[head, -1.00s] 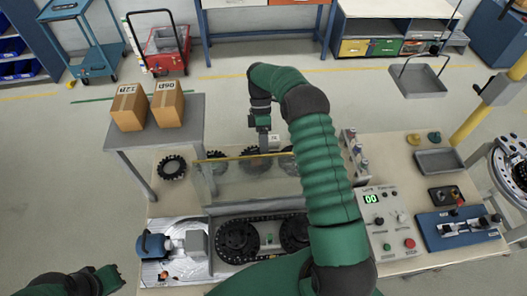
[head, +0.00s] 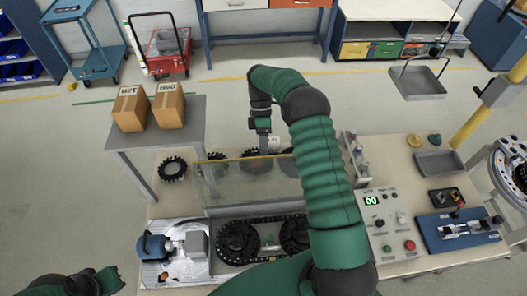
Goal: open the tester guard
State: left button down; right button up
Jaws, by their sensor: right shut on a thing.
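The tester guard (head: 240,182) is a clear upright panel with a yellow strip along its top edge, at the middle of the bench. It stands between the chain and sprocket unit (head: 268,238) in front and several dark toothed wheels behind. My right gripper (head: 265,149) reaches over from above and is shut at the yellow top edge of the guard. The exact grip is small and partly hidden by my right arm, which also covers the guard's right end. My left gripper (head: 108,280) is low at the left, off the bench, and its jaws are too unclear to read.
A motor unit (head: 172,247) sits at the bench's front left. A control panel (head: 385,222) with a green display and a blue fixture (head: 458,228) stand at the right. Two cartons (head: 150,106) rest on a grey side table (head: 190,135) at the back left.

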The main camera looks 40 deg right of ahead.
jog(key=b+v, duration=0.2)
jog(key=v, duration=0.5)
jog(key=shift+w+d+r, duration=0.15)
jog(key=shift+w, duration=0.05)
